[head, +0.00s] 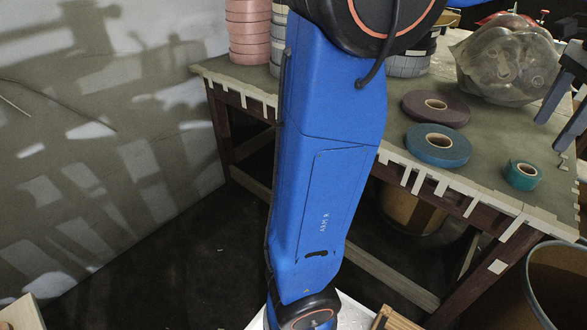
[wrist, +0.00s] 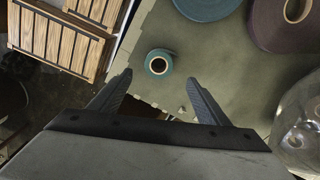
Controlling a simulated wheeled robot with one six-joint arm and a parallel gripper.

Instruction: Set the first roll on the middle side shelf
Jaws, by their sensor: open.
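A small teal tape roll (head: 523,175) lies flat near the front edge of the table (head: 478,160). A larger blue roll (head: 437,147) and a dark purple roll (head: 437,108) lie flat to its left and further back. My gripper (head: 551,136) is open and empty above the table, up and right of the teal roll. In the wrist view the teal roll (wrist: 150,67) shows between and just beyond the two fingertips (wrist: 160,78), apart from them. Which roll is the first one is not marked. I cannot clearly identify the middle side shelf.
Slatted wooden racks (wrist: 65,42) show at the upper left in the wrist view. A clear plastic bag (head: 508,62) sits behind the rolls. Pink rolls (head: 248,30) are stacked at the back left. A round bin (head: 560,285) stands at the lower right, before the table.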

